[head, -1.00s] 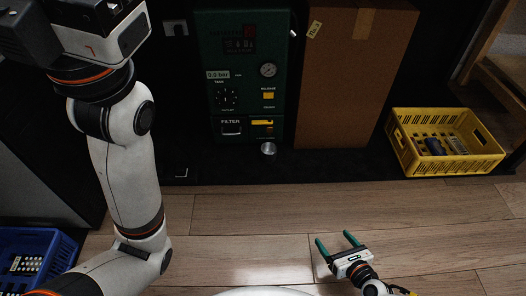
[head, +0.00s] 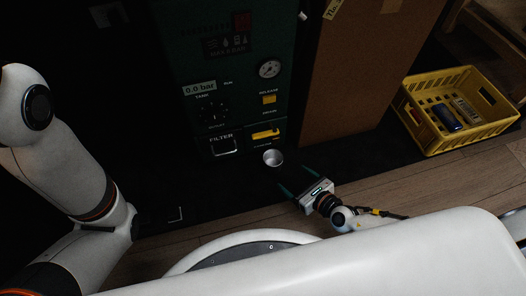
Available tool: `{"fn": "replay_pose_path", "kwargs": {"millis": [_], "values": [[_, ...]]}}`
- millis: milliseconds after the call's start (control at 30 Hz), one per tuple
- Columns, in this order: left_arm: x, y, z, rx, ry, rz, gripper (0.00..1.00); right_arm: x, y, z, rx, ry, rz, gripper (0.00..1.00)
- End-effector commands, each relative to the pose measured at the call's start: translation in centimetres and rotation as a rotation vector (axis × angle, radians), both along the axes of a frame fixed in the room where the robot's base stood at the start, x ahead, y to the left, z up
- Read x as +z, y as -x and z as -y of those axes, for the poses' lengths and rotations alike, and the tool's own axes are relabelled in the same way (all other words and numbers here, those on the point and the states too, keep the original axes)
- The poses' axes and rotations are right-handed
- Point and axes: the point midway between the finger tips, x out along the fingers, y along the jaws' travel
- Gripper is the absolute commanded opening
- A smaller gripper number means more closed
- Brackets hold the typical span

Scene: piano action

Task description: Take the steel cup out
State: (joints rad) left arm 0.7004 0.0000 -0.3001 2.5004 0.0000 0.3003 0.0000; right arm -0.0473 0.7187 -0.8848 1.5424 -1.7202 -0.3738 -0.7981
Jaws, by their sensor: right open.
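The steel cup (head: 273,158) is a small round silver cup. It sits at the foot of the dark green machine (head: 225,80), just below its yellow handle (head: 265,134). My right gripper (head: 294,181) is open and empty, with green fingers pointing up and left toward the cup. The fingertips are just short of the cup in the picture, and I see no contact. My left arm comes in at the left edge, but its gripper is out of the picture.
A tall brown cardboard box (head: 360,80) stands right of the machine. A yellow crate (head: 470,135) with several items is at the far right. The black mat (head: 235,185) in front of the machine is mostly bare, with wood floor (head: 430,175) beyond it.

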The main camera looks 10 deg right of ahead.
Motion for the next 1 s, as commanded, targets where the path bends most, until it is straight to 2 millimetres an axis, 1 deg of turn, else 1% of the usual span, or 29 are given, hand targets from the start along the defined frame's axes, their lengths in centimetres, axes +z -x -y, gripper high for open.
{"fn": "replay_pose_path", "kwargs": {"millis": [100,300,467,567,700,800,900,1000], "values": [[-1.1,0.0,0.0,0.000,0.000,0.000,0.00,-0.9,-1.7,-0.8,-0.002,-0.004,0.004,0.83],[-2.3,0.0,0.0,0.000,0.000,0.000,0.00,-2.0,-4.6,-2.1,-0.003,-0.004,0.003,0.83],[-2.5,0.0,0.0,0.000,0.000,0.000,0.00,-2.3,-5.5,-2.5,-0.001,-0.003,0.001,0.83],[-3.1,0.0,0.0,0.000,0.000,0.000,0.00,-2.7,-6.3,-3.0,-0.002,-0.003,0.003,0.83],[-4.2,0.0,0.0,0.000,0.000,0.000,0.00,-3.7,-8.2,-3.9,-0.002,-0.004,0.003,0.83],[-4.5,0.0,0.0,0.000,0.000,0.000,0.00,-4.0,-9.3,-4.4,-0.002,-0.003,0.002,0.83],[-4.7,0.0,0.0,0.000,-0.001,0.000,0.00,-4.2,-9.8,-4.6,-0.002,-0.002,0.001,0.83],[-4.6,0.0,0.0,0.000,-0.001,0.000,0.00,-4.1,-9.9,-4.6,-0.001,-0.001,0.001,0.83]]}}
